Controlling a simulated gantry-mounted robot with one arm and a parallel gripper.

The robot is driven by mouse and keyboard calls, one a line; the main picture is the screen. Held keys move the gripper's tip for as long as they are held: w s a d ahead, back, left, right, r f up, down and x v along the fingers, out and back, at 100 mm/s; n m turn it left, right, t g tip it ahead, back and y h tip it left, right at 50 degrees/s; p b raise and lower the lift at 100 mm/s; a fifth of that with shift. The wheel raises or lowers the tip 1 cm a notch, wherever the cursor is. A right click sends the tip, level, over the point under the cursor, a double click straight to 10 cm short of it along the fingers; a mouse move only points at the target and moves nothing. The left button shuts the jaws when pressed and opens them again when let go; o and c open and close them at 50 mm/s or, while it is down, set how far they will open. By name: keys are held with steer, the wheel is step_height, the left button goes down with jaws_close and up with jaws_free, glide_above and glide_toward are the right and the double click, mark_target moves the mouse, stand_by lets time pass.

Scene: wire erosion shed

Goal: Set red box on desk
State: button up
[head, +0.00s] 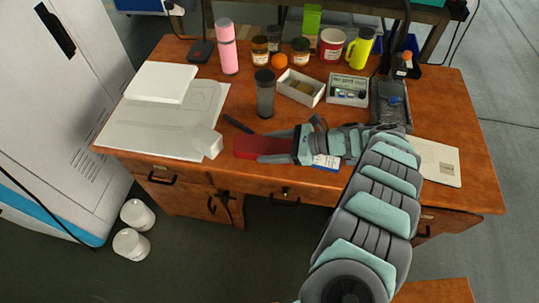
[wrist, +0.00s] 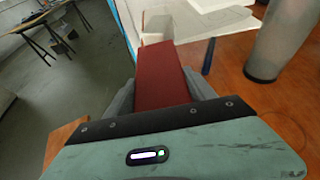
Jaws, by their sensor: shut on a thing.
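The red box (head: 246,145) is between the fingers of my gripper (head: 268,150), near the front edge of the wooden desk (head: 230,181) in the head view. In the wrist view the red box (wrist: 162,78) stretches forward from between both fingers of my gripper (wrist: 162,98), which press on its sides. Its far end is close to a small white block. I cannot tell whether the box's underside touches the desk.
A white block (head: 206,142) stands on drawing sheets (head: 150,132) to the left. A dark pen (head: 238,123) and a grey tumbler (head: 265,95) are behind the box. Bottles, jars, an open white box (head: 301,88) and a tray crowd the back.

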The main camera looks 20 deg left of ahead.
steer(key=shift+f+b, duration=0.5)
steer(key=shift+f, duration=1.3)
steer(key=shift+f, duration=0.25)
steer(key=o, duration=1.7)
steer(key=shift+o, duration=0.2)
steer(key=shift+r, duration=0.25)
steer(key=shift+w+d+r, duration=0.1)
steer(key=shift+d, duration=0.1)
steer(key=b+v, duration=0.1)
steer(key=v, duration=0.2)
steer(key=b+v, duration=0.1)
steer(key=v, duration=0.2)
steer(key=b+v, duration=0.1)
steer(key=v, duration=0.3)
steer(key=shift+d+f, duration=0.2)
steer(key=shift+f, duration=0.2)
steer(key=shift+w+d+r+b, duration=0.1)
steer(key=shift+d+r+b, duration=0.45)
steer(key=shift+d+b, duration=0.1)
